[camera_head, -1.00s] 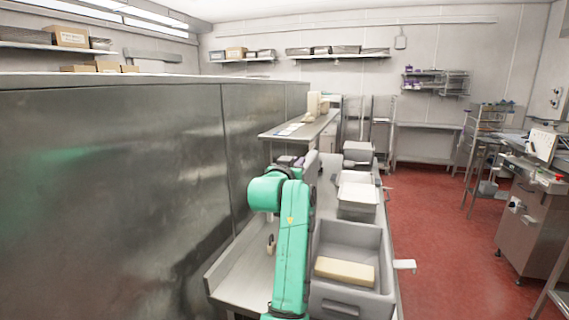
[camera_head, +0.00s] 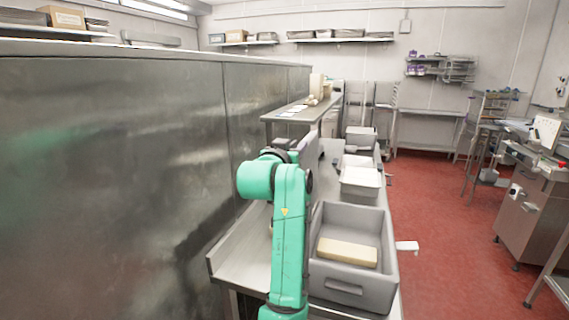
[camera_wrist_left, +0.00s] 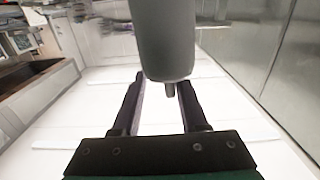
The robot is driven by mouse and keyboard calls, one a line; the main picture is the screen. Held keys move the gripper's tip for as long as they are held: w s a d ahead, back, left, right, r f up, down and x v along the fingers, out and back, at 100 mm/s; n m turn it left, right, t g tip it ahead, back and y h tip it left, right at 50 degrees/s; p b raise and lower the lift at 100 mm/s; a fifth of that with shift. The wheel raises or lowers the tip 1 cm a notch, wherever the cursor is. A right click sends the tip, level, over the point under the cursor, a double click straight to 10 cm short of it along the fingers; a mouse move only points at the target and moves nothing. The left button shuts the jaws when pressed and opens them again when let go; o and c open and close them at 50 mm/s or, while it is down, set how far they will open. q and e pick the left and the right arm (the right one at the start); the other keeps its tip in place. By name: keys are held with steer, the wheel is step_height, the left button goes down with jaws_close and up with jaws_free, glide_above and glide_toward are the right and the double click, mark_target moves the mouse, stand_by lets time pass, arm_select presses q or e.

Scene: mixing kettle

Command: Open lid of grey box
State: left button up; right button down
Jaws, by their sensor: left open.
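In the head view a large grey box (camera_head: 380,281) stands open on the bench at the front, with a pale yellow block (camera_head: 347,252) inside. A smaller grey box (camera_head: 359,191) with a white top or contents stands behind it. A further grey box (camera_head: 361,135) with a flat top stands farther back; I cannot tell which has the lid. My left arm hides its gripper in the head view. In the left wrist view my left gripper (camera_wrist_left: 160,80) is open, fingers apart over a white surface (camera_wrist_left: 85,125). A grey rounded body (camera_wrist_left: 163,40) hangs above and between the fingertips. My right gripper does not show.
A tall metal wall (camera_head: 120,180) runs along the left, close to my left arm. The steel bench (camera_head: 240,262) has a raised edge. A higher metal table (camera_head: 300,112) stands behind. A white handle (camera_head: 407,246) sticks out at the right of the front box. Red floor lies right.

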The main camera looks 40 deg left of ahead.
arm_select(q)
steer(key=b+v, duration=0.3)
steer(key=v, duration=0.7)
steer(key=shift+d, duration=0.2)
steer(key=shift+a, duration=0.1)
steer(key=shift+w, duration=0.1)
